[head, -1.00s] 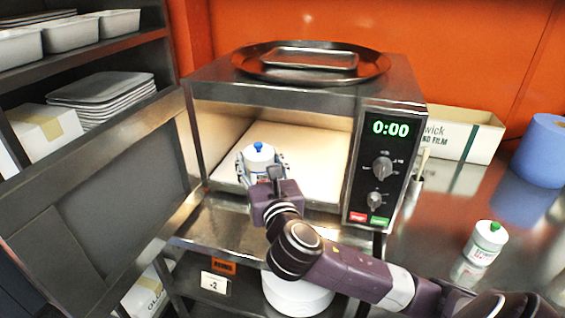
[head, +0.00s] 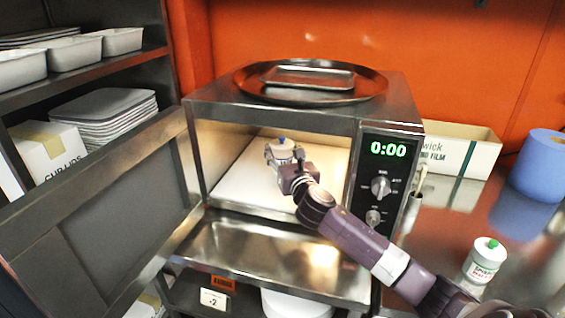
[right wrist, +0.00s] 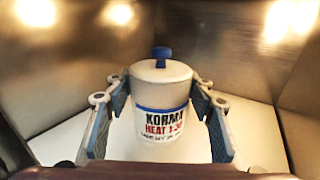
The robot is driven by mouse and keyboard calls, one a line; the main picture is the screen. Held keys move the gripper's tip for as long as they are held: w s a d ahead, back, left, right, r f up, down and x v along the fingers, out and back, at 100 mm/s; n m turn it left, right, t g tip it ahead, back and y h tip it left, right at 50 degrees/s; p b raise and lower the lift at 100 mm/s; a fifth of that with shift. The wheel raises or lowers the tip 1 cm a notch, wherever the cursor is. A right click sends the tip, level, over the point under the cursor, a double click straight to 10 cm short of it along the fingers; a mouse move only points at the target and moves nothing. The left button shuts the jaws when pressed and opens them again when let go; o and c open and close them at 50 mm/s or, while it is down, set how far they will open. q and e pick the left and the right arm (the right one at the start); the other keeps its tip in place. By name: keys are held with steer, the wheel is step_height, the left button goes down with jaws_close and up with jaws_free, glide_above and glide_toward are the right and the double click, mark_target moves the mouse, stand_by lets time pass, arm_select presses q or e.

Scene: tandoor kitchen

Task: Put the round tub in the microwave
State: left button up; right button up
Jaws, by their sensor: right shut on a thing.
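The round tub (right wrist: 160,110) is white with a blue knob, a blue band and a label reading "KORMA". It is upright inside the open microwave (head: 382,130), whose lit cavity has a pale floor. In the head view the tub (head: 284,150) is mostly hidden behind my gripper. My right gripper (head: 288,165) reaches into the cavity and is shut on the tub, with its fingers on both sides in the right wrist view (right wrist: 158,115). I cannot tell whether the tub touches the floor. The microwave door (head: 110,200) stands open to the left. My left gripper is not in view.
A round tray (head: 250,88) with a smaller tray lies on top of the microwave. A similar tub with a green knob (head: 484,262) stands on the counter at right, near a blue roll (head: 540,165). A shelf with containers (head: 75,55) is at left.

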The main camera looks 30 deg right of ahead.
mark_target(283, 162)
step_height(283, 162, down, 3)
steer(key=shift+f, duration=0.2)
steer(key=shift+w+d+f, duration=0.1)
steer(key=shift+d+f, duration=0.05)
steer(key=shift+f, duration=0.15)
steer(key=o, duration=1.4)
steer(key=shift+f, duration=0.15)
steer(key=b+v, duration=0.1)
steer(key=v, duration=1.1)
